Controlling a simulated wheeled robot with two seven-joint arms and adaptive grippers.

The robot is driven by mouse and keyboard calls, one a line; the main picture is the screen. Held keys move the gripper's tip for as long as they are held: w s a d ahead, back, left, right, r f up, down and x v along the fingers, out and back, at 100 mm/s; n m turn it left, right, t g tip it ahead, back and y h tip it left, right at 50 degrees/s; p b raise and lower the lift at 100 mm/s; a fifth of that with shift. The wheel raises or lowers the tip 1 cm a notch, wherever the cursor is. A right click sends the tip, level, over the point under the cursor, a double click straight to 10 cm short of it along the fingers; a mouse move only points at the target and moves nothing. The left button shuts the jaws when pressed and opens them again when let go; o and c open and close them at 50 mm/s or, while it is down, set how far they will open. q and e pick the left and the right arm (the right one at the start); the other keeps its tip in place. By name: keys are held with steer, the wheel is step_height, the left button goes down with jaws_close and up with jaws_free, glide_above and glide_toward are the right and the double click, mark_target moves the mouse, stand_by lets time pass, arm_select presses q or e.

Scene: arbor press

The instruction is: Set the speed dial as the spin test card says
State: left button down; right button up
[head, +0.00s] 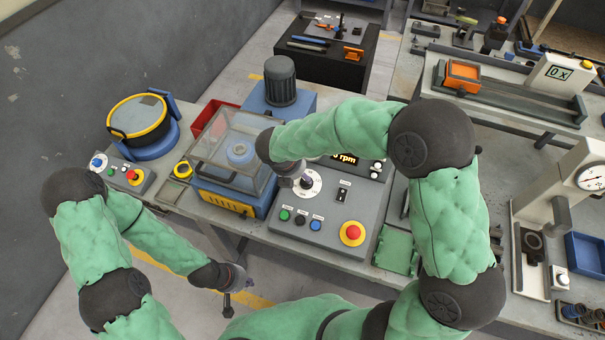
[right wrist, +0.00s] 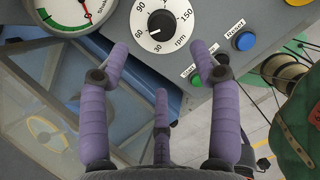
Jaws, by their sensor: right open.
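The speed dial (head: 307,183) is a black knob on a white scale ring on the grey control panel. In the right wrist view the dial (right wrist: 161,25) shows numbers from 30 up to 150 and "rpm"; its pointer seems to lie near the low numbers. My right gripper (right wrist: 160,58) is open, its fingers short of the dial and apart from it. In the head view my right gripper (head: 303,180) hangs beside the dial and partly covers it. My left gripper (head: 235,280) hangs in front of the bench, its fingers unclear. I cannot make out the spin test card.
The panel (head: 310,237) holds green, black and blue buttons, a red stop button (head: 352,233), a switch (head: 342,195) and a partly hidden rpm display (head: 345,158). A clear-lidded spin chamber (head: 233,150) stands left of it. A gauge (right wrist: 72,12) shows in the right wrist view.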

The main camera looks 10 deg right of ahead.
mark_target(305, 182)
steer(key=x, duration=0.4)
steer(key=b+x, duration=0.1)
steer(key=x, duration=0.4)
steer(key=shift+s+d+f, duration=0.1)
steer(key=shift+f, duration=0.2)
steer(key=shift+c, duration=0.3)
steer(key=c, duration=1.1)
